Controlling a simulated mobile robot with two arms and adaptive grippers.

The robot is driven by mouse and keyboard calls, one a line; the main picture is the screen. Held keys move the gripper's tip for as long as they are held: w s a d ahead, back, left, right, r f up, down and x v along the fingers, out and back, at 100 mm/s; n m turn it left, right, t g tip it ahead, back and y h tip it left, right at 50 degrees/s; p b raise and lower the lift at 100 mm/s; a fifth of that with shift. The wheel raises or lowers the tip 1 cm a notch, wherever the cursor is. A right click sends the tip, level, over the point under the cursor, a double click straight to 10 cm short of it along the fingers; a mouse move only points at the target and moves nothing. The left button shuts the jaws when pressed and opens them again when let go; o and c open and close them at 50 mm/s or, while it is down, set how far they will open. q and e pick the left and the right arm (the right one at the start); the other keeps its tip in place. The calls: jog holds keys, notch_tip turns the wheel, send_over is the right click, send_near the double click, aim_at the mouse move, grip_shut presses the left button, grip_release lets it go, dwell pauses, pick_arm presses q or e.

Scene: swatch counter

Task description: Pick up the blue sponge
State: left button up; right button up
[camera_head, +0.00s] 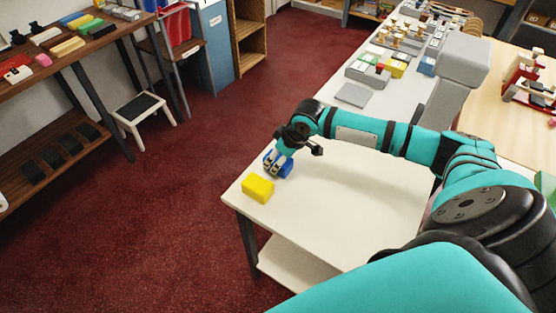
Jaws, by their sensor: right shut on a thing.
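The blue sponge (286,170) is at the near left part of the white counter, partly hidden by my right gripper. My right gripper (273,169) reaches down from above and is shut on the blue sponge. I cannot tell whether the sponge is touching the counter or slightly above it. My left gripper is not in view.
A yellow sponge (258,188) lies on the white counter (345,215) close to the blue one, near the counter's left edge. A grey pad (353,95) and several swatch blocks are farther back. A white step stool (143,109) stands on the red carpet.

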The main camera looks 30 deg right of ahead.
jog(key=shift+r, duration=0.4)
notch_tip(320, 180, up, 2)
jog(key=s+d, duration=0.3)
jog(key=s, duration=0.1)
jog(key=s+d+r+b, duration=0.1)
jog(key=s+d, duration=0.3)
jog(key=s+d+r+b, duration=0.1)
jog(key=s+d, duration=0.2)
jog(key=s, duration=0.1)
jog(key=shift+d, duration=0.3)
